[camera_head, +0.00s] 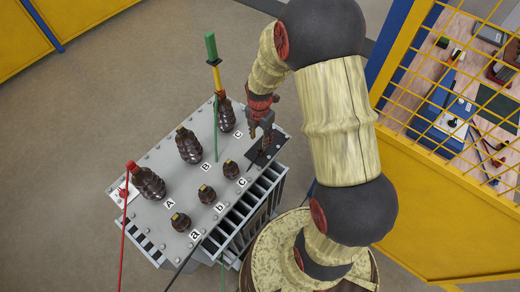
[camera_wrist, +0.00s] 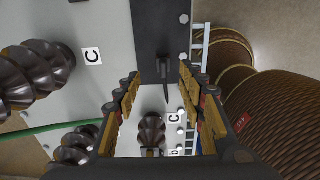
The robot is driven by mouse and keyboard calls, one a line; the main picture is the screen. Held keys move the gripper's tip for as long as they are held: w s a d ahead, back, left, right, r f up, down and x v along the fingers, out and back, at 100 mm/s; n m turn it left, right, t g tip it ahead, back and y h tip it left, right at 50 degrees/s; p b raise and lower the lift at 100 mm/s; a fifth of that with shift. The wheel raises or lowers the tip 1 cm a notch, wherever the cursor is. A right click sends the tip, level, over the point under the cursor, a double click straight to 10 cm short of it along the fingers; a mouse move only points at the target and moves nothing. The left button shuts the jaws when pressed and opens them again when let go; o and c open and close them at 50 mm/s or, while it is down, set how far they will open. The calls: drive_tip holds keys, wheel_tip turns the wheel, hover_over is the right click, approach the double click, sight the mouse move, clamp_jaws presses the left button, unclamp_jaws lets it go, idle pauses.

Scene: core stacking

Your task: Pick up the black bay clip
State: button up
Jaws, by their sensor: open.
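A small dark upright piece, which looks like the black bay clip (camera_wrist: 163,68), stands at the black plate (camera_wrist: 150,20) in the wrist view. It is dark on dark, so its outline is hard to tell. The black plate (camera_head: 275,146) lies on the right end of the grey transformer top (camera_head: 150,215) in the head view. My gripper (camera_head: 262,136) points down over this plate. In the wrist view my gripper (camera_wrist: 160,80) is open, with a finger on each side of the dark piece. No contact with it shows.
Large ribbed bushings (camera_head: 188,146) and small ones (camera_head: 207,194) stand left of my gripper. A red rod (camera_head: 124,235) and a green rod (camera_head: 216,130) rise at the transformer. A yellow mesh fence (camera_head: 440,200) is at right.

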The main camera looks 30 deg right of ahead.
sight(260, 147)
drive_tip(key=f, duration=0.2)
drive_tip(key=f+b, duration=0.1)
drive_tip(key=f, duration=0.4)
drive_tip(key=shift+s+f+b, duration=0.25)
drive_tip(key=shift+f+b, duration=0.1)
drive_tip(key=shift+f, duration=0.05)
drive_tip(key=shift+r, duration=0.1)
drive_tip(key=c, duration=0.3)
clamp_jaws()
